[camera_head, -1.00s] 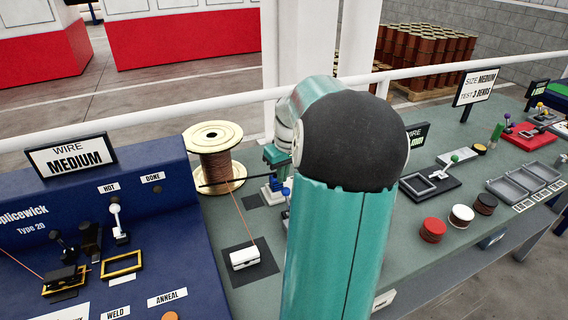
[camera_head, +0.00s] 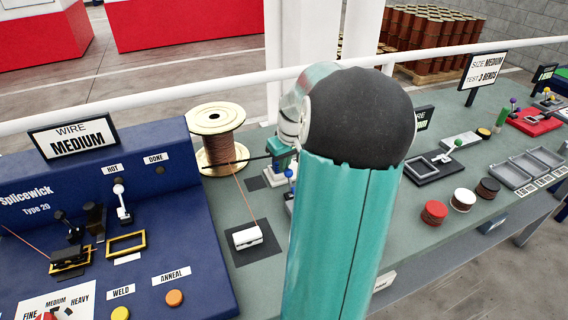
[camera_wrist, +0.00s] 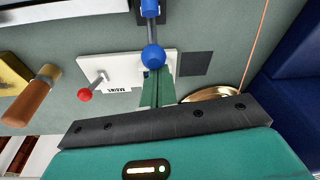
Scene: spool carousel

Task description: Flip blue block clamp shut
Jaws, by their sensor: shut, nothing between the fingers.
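In the wrist view, a blue ball knob (camera_wrist: 152,56) sits on a grey rod that runs up to a blue part (camera_wrist: 150,8) on a dark base at the top edge. I take these for the blue block clamp; whether it is open or shut I cannot tell. My gripper (camera_wrist: 158,78) is shut and empty, its green fingertips at or just below the ball. Contact is unclear. In the head view, small blue knobs (camera_head: 290,173) show left of my arm, which hides most of the clamp and gripper.
A wire spool (camera_head: 218,145) stands left of my arm, its wire running to a white block (camera_head: 246,238). The blue Splicewick machine (camera_head: 180,220) fills the left. A white plate (camera_wrist: 110,72) with a red-knobbed lever (camera_wrist: 84,95) lies beside my fingers. Coloured discs (camera_head: 434,212) stand on the right.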

